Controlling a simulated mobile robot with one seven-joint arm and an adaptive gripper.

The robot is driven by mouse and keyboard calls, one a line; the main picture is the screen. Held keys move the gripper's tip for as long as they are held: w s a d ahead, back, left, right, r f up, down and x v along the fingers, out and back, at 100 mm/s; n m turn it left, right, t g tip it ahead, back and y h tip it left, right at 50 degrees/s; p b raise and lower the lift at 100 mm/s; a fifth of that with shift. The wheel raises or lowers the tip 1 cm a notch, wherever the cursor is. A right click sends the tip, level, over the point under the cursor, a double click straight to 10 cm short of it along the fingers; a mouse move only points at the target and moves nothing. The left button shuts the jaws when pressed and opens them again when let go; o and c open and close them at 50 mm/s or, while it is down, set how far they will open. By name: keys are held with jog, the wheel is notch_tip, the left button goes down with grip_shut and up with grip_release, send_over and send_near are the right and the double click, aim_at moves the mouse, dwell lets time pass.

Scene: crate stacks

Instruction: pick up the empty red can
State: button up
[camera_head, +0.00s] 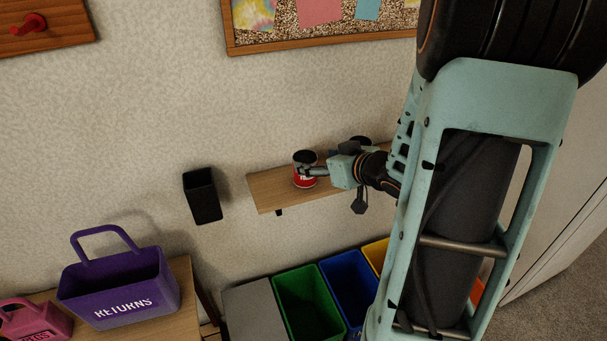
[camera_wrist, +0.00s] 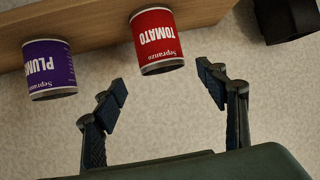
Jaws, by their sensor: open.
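The red can (camera_head: 305,180), labelled tomato, stands near the left end of the wall shelf. In the wrist view the red can (camera_wrist: 157,42) appears upside down, just beyond the fingertips and between their lines. My gripper (camera_head: 313,171) is at the can in the head view; one finger overlaps its upper part. In the wrist view my gripper (camera_wrist: 165,85) is open, its two fingers apart with nothing between the tips. The can's top looks dark and open in the head view, but its inside is too small to make out.
A purple can (camera_wrist: 50,70) labelled plum stands beside the red can on the wooden shelf (camera_head: 268,188). A black holder (camera_head: 202,197) hangs on the wall to the left. Green (camera_head: 308,303) and blue (camera_head: 349,290) bins stand below. A purple returns basket (camera_head: 120,290) sits lower left.

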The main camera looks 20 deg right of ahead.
aim_at(299, 157)
jog(key=b+x, duration=0.1)
jog(key=x, duration=0.5)
jog(key=shift+w+a, duration=0.2)
jog(key=shift+r, duration=0.1)
jog(key=shift+c, duration=0.3)
jog(key=c, duration=1.2)
jog(key=shift+o, duration=0.2)
